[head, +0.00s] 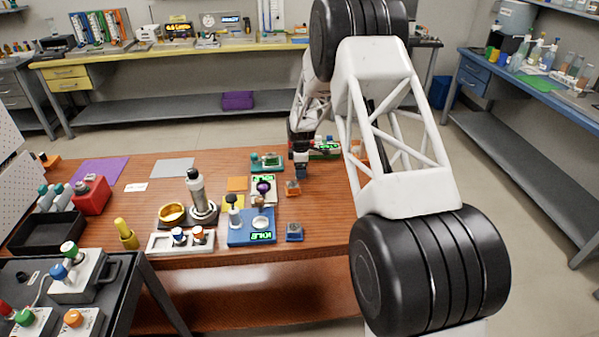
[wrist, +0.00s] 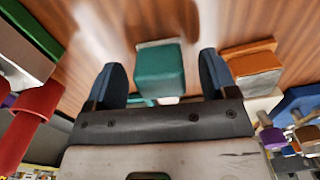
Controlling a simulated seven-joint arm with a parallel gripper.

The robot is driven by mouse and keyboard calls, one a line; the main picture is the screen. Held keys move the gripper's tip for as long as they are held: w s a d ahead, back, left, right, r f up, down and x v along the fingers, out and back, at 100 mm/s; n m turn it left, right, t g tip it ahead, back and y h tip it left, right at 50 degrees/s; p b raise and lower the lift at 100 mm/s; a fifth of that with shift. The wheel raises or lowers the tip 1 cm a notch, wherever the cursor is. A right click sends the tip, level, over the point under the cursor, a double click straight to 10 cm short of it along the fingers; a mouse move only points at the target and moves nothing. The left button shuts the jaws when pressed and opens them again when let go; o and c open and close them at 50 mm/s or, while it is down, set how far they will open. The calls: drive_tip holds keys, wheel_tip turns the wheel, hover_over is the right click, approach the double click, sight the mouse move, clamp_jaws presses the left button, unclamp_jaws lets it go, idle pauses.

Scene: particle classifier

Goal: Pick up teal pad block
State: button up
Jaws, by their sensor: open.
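The teal pad block (wrist: 160,68) stands on the wooden table in the wrist view, with a paler edge along its far side. It lies between the two blue fingers of my gripper (wrist: 161,80), with a visible gap on each side. The gripper is open and empty. In the head view my gripper (head: 301,170) points down over the middle of the table, and I cannot make out the teal block there.
An orange block (wrist: 254,68) sits close to the right finger; it also shows in the head view (head: 292,188). A green-based device (head: 266,163) is left of the gripper. A blue scale (head: 250,231) and a blue block (head: 294,233) are nearer the front edge.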

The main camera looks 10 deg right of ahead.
drive_tip(key=shift+f, duration=0.8)
drive_tip(key=c, duration=1)
drive_tip(key=shift+r, duration=0.1)
drive_tip(key=shift+r, duration=0.65)
drive_tip(key=shift+s+r, duration=0.2)
drive_tip(key=shift+r, duration=0.4)
drive_tip(key=shift+s+r, duration=0.2)
drive_tip(key=shift+r, duration=0.35)
drive_tip(key=s, duration=0.5)
drive_tip(key=s+r, duration=0.1)
drive_tip(key=s, duration=0.4)
drive_tip(key=s+d, duration=0.1)
drive_tip(key=s, duration=0.4)
drive_tip(key=shift+s+r, duration=0.1)
drive_tip(key=shift+r, duration=0.05)
